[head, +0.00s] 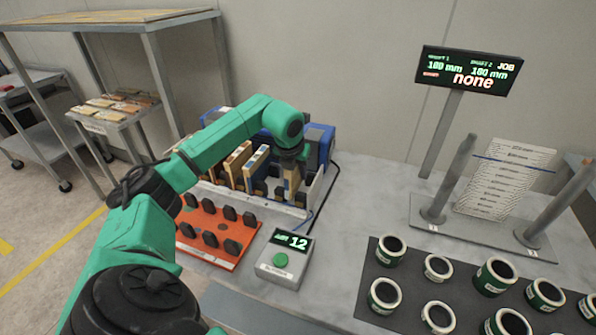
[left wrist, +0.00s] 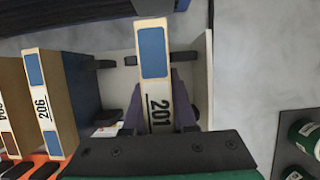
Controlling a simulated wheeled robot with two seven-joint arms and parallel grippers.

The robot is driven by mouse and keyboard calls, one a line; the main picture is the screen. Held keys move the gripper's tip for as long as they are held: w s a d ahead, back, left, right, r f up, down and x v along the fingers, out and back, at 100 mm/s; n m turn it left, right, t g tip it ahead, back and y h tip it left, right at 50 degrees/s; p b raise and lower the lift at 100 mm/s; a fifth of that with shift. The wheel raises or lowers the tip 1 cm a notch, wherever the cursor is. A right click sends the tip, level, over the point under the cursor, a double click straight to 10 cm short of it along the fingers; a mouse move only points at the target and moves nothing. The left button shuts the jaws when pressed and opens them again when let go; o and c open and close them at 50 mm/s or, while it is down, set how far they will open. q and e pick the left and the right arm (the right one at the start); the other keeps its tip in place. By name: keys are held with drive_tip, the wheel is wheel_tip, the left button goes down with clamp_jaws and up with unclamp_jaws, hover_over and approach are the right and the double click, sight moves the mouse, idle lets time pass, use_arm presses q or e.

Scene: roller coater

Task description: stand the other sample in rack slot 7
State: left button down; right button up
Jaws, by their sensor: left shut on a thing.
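My left gripper (head: 293,164) is at the right end of a pale tray (head: 301,212), shut on a wooden sample (head: 291,184) there. In the left wrist view the gripper (left wrist: 158,112) has its fingers either side of this sample (left wrist: 153,52), which has a blue patch and is marked 201. A sample marked 206 (left wrist: 50,105) stands to its left, with another partly cut off beyond it. In the head view more samples (head: 236,163) stand in the tray. I cannot read any slot numbers. My right gripper is not in view.
An orange board (head: 213,257) with black pegs lies in front of the tray. A box with a green button (head: 281,260) shows 12. Several green-and-white rings (head: 391,249) stand on a dark mat at right. A display (head: 468,78) reads none. Bare table lies right of the tray.

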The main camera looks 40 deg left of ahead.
use_arm(q)
drive_tip(key=shift+f+b, duration=1)
drive_tip(key=shift+f, duration=0.35)
drive_tip(key=shift+c, duration=1.2)
unclamp_jaws()
drive_tip(key=shift+r, duration=0.15)
wheel_tip(320, 180, up, 8)
drive_tip(key=p, duration=0.6)
drive_tip(key=shift+p, duration=0.35)
